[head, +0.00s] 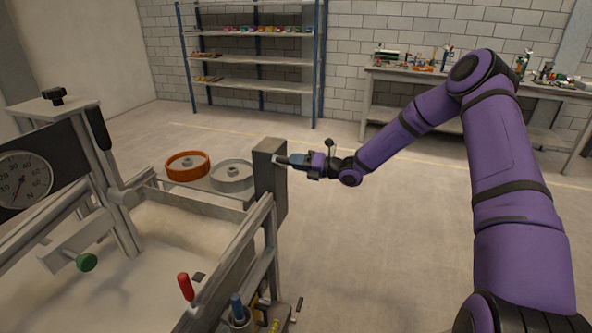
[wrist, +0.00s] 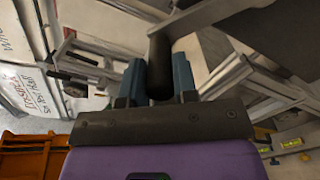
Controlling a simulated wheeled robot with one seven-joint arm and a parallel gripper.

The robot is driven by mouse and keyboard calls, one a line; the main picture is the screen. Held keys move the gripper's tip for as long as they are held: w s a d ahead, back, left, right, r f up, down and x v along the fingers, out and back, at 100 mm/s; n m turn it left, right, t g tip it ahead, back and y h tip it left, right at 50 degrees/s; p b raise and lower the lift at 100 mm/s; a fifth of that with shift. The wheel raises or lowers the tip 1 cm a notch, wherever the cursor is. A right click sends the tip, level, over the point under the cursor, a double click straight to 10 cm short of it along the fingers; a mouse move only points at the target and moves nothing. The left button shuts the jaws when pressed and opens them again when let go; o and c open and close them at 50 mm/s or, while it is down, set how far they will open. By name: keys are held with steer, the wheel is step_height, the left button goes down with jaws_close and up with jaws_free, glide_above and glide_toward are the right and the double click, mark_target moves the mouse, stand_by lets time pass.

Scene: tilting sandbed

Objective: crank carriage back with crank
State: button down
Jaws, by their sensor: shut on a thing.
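The crank's dark round handle (wrist: 160,62) stands between the two blue fingers of my gripper (wrist: 158,85) in the wrist view. The fingers press on it from both sides. A grey bar (wrist: 205,14), apparently the crank's arm, runs off from the handle's far end. In the head view my gripper (head: 290,161) reaches left to the grey end block (head: 268,180) of the sandbed, where the crank is mostly hidden. The carriage seems to be the upright frame (head: 112,180) across the bed, with a force dial (head: 22,180) and a green knob (head: 86,262).
An orange ring (head: 187,165) and a grey ring (head: 232,175) lie on a shelf behind the bed. A red-handled tool (head: 185,287) stands at the near rail. Shelving (head: 253,87) and a workbench (head: 480,83) stand at the back wall. The floor right of the bed is clear.

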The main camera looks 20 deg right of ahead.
steer(key=shift+w+d+r, duration=0.2)
steer(key=shift+w+r, duration=0.1)
steer(key=shift+r, duration=0.2)
steer(key=c, duration=0.9)
jaws_free()
steer(key=shift+d, duration=0.1)
steer(key=v, duration=1)
steer(key=shift+s+d, duration=0.2)
steer(key=shift+d, duration=0.05)
